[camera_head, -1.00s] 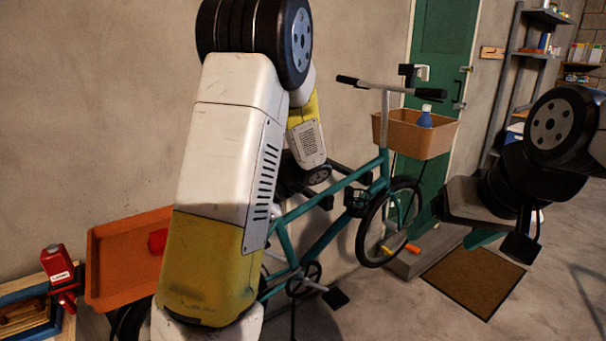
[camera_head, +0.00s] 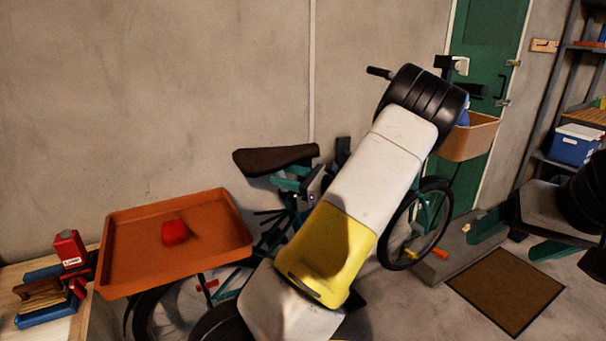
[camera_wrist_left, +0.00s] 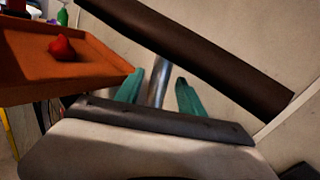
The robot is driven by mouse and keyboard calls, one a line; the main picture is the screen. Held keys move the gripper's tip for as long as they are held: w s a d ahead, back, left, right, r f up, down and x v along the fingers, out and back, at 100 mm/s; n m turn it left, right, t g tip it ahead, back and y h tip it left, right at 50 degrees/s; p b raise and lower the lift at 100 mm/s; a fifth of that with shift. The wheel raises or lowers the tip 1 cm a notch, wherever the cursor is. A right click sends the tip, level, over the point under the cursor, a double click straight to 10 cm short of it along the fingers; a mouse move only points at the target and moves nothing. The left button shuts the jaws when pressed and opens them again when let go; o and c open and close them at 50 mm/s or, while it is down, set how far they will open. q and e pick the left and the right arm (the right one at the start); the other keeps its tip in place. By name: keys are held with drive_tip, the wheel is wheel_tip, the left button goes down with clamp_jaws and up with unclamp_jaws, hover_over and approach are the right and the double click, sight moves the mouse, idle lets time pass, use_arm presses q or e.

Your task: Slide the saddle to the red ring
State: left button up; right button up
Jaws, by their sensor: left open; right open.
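The dark brown saddle (camera_head: 276,159) is on the bicycle, left of my left arm in the head view. It crosses the upper part of the left wrist view (camera_wrist_left: 195,50) as a long dark bar. My left gripper (camera_head: 289,180) is just under the saddle, partly hidden by my own arm. In the left wrist view its teal fingers (camera_wrist_left: 161,78) are open, with the grey seat post (camera_wrist_left: 157,88) showing between them. I cannot tell whether they touch it. No red ring can be made out. My right gripper (camera_head: 520,238) is open and empty at the right.
An orange tray (camera_head: 122,272) with a red object (camera_head: 175,232) stands close left of the saddle. The wall is behind the bicycle; a brown mat (camera_head: 507,290) lies on the floor.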

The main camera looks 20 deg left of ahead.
use_arm(q)
drive_tip(key=shift+a, duration=0.8)
clamp_jaws()
idle(0.9)
